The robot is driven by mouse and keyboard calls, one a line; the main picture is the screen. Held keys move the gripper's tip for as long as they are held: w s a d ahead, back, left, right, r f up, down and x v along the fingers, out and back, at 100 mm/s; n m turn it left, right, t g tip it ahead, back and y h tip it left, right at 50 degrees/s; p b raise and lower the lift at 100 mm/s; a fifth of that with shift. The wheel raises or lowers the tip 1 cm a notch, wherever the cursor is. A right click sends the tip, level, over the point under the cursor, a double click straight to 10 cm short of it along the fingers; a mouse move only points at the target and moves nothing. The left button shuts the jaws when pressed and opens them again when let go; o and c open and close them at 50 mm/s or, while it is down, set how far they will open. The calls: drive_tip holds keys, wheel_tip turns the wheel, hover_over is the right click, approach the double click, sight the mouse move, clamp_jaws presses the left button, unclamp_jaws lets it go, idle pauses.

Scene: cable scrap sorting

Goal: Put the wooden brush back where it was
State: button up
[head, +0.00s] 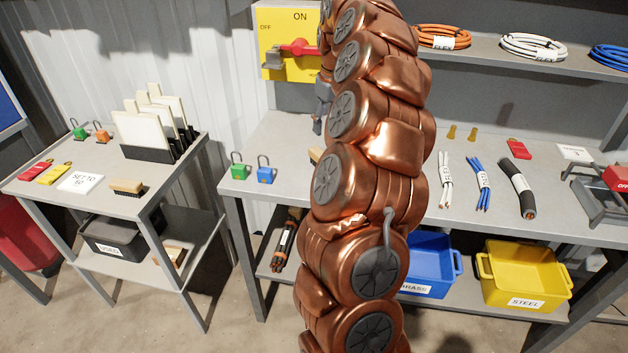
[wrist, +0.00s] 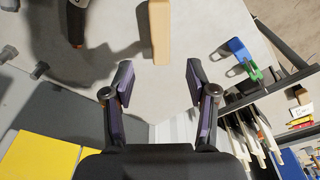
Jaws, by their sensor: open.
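A wooden block-shaped piece (wrist: 160,32) lies on the grey bench ahead of my gripper in the wrist view; I cannot tell if it has bristles. In the head view a small tan end (head: 316,155) of it shows on the bench beside my arm, which hides the rest. My gripper (wrist: 159,78) is open and empty, its fingers apart, with the piece beyond the fingertips and not between them. A wooden brush (head: 127,187) with dark bristles lies at the front of the left table (head: 150,205). Another wooden piece (head: 169,255) lies on that table's lower shelf.
Green (head: 238,168) and blue (head: 266,172) padlocks stand on the bench's left end. A yellow switch box (head: 285,75) is on the wall behind. Cable bundles (head: 482,185) lie right of my arm. Upright panels (head: 148,135) stand on the left table.

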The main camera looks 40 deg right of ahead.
drive_tip(key=s+a+n+g, duration=0.1)
drive_tip(key=s+a+n, duration=0.15)
drive_tip(key=a, duration=1.05)
drive_tip(key=s+a+n, duration=0.1)
drive_tip(key=s+a, duration=0.3)
drive_tip(key=a, duration=1)
drive_tip(key=s+a+f, duration=0.2)
drive_tip(key=s+a, duration=0.1)
drive_tip(key=s, duration=0.4)
drive_tip(key=s+a+f+m+g, duration=0.1)
drive_tip(key=s+a+f, duration=0.2)
drive_tip(key=s, duration=0.4)
drive_tip(key=s+a+f+g, duration=0.1)
drive_tip(key=s+a+f, duration=0.2)
drive_tip(key=s, duration=0.5)
drive_tip(key=shift+a+f, duration=0.15)
drive_tip(key=shift+a, duration=0.4)
drive_tip(key=shift+m, duration=0.25)
wheel_tip(320, 180, up, 9)
drive_tip(key=p, duration=0.9)
drive_tip(key=shift+c, duration=0.4)
